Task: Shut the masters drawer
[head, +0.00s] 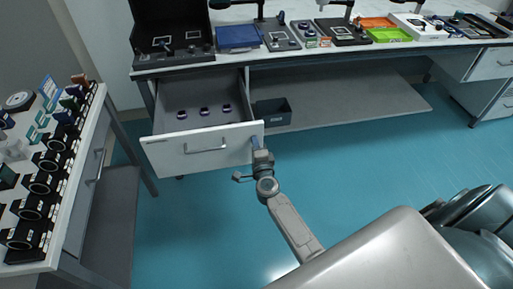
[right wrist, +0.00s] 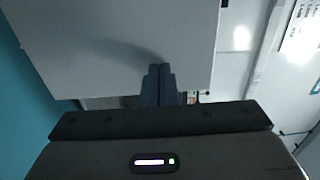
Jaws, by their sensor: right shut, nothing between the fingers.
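The masters drawer (head: 196,146) is pulled open below the left part of the far bench in the head view. Its pale front has a bar handle, and several small dark round items sit inside in a row. My right gripper (head: 256,142) is at the right end of the drawer front, its fingers shut and empty. In the right wrist view the closed fingertips (right wrist: 160,70) are against or very close to a pale flat panel (right wrist: 120,40), which looks like the drawer front. Whether they touch cannot be told. My left gripper is not in view.
A dark bin (head: 272,112) stands just right of the drawer on the lower shelf (head: 350,100). A side table (head: 85,150) with several black mounts is at the left. The teal floor (head: 370,160) in front of the bench is clear.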

